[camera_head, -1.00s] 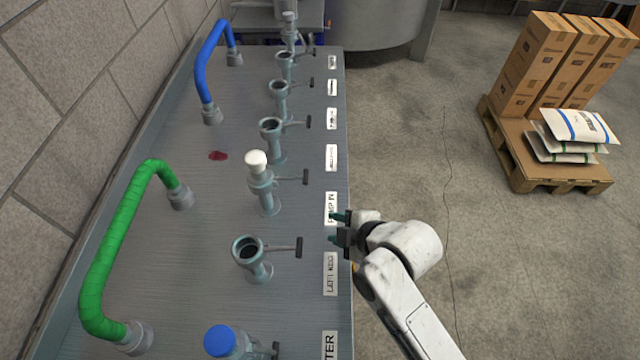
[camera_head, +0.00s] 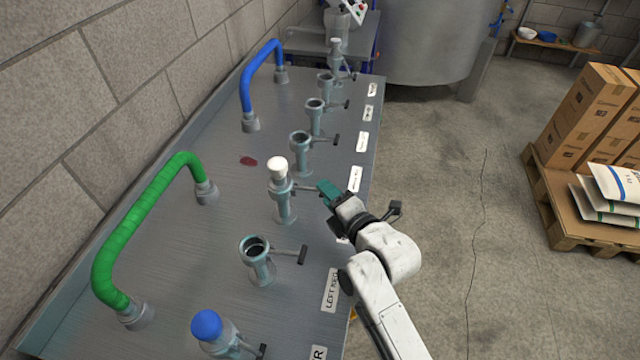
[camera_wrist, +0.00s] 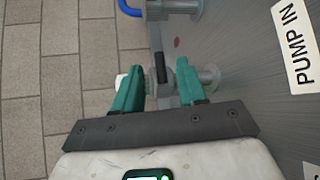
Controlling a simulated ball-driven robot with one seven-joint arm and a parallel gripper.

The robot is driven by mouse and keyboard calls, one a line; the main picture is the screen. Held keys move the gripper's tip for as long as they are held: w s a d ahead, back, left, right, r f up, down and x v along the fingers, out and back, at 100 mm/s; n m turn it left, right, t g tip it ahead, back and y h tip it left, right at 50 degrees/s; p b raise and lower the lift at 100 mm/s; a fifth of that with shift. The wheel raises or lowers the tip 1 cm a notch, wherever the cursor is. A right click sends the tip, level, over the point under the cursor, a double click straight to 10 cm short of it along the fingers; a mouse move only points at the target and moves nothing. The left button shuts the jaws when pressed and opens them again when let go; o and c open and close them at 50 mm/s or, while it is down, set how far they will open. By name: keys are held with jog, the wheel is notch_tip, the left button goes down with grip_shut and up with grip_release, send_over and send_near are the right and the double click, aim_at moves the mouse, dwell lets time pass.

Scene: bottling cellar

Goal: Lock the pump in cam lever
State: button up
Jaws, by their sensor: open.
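The pump in port (camera_head: 284,208) is a grey upright fitting with a white cap (camera_head: 277,165). Its cam lever (camera_head: 305,188) sticks out to the right, towards the bench edge, and its end is hidden behind my gripper. My gripper (camera_head: 328,192) is open at the lever's outer end, with teal fingers. In the wrist view, the lever's black grip (camera_wrist: 161,67) shows in the gap between the two fingers (camera_wrist: 158,72). I see no clear contact. The PUMP IN label (camera_wrist: 293,45) lies on the panel at the right of that view.
The left keg port (camera_head: 257,262) stands nearer, its lever (camera_head: 303,254) pointing right. A blue-capped port (camera_head: 207,325) is nearer still. Further ports stand beyond, including an open one (camera_head: 300,150). Green (camera_head: 150,220) and blue (camera_head: 247,85) hoses arch along the wall side.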

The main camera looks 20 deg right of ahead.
jog(key=shift+x, duration=2.35)
jog(key=shift+c, duration=0.4)
grip_shut()
jog(key=shift+f, duration=0.1)
